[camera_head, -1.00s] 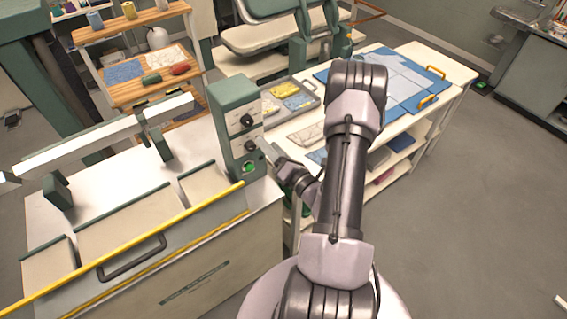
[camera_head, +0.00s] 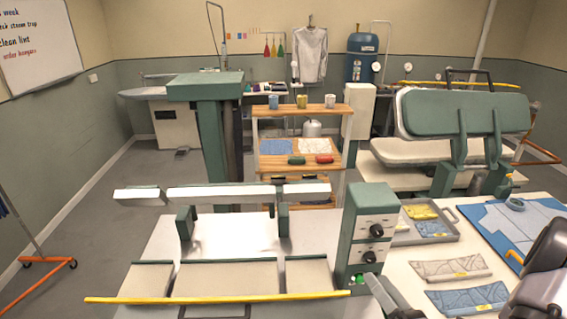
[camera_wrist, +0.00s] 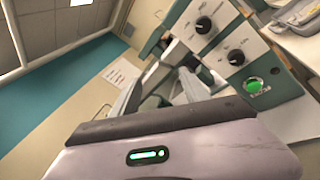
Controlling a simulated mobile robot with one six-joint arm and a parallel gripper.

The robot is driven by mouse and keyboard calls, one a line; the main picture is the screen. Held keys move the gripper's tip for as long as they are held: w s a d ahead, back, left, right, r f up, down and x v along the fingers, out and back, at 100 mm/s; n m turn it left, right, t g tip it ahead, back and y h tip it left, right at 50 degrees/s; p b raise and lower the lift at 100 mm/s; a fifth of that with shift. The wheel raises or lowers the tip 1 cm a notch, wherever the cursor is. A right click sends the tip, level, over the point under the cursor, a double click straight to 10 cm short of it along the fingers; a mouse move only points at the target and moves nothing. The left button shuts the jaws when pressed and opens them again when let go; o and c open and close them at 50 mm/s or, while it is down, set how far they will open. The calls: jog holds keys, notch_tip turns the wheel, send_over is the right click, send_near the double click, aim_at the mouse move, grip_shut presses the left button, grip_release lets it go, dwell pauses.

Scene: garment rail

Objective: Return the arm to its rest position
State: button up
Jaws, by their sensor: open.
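My arm (camera_head: 545,285) shows only in part at the lower right corner of the head view. Part of my gripper (camera_head: 385,297) shows at the bottom edge, close to the green control box (camera_head: 366,235); its fingertips are hard to make out there. In the wrist view my gripper (camera_wrist: 160,90) is open, its two grey fingers apart, and I see nothing held between them. The control box's face (camera_wrist: 220,40), with two black knobs and a green button (camera_wrist: 253,84), is beyond the fingers to the upper right.
The white machine (camera_head: 235,235) with a yellow front bar (camera_head: 215,299) fills the front left. A worktable at right bears a grey tray (camera_head: 452,237), patterned cloth pieces (camera_head: 450,268) and a blue mat (camera_head: 490,221). A wooden shelf (camera_head: 298,108) stands behind.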

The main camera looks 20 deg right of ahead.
jog(key=a+n+g+y+b, duration=0.75)
jog(key=a+n+y, duration=0.35)
jog(key=a+n, duration=0.55)
jog(key=s+a+f+n+g+h+b, duration=0.2)
jog(key=s+a+f+n+h+b, duration=0.2)
jog(key=n+b, duration=0.3)
jog(key=s+a+f+n+g+h+b, duration=0.3)
jog(key=n+h+b, duration=0.4)
jog(key=n, duration=0.8)
notch_tip(320, 180, down, 2)
jog(key=s+a, duration=0.1)
jog(key=s, duration=0.1)
jog(key=shift+s+a+g, duration=0.35)
jog(key=shift+s, duration=0.05)
jog(key=shift+s+f, duration=0.1)
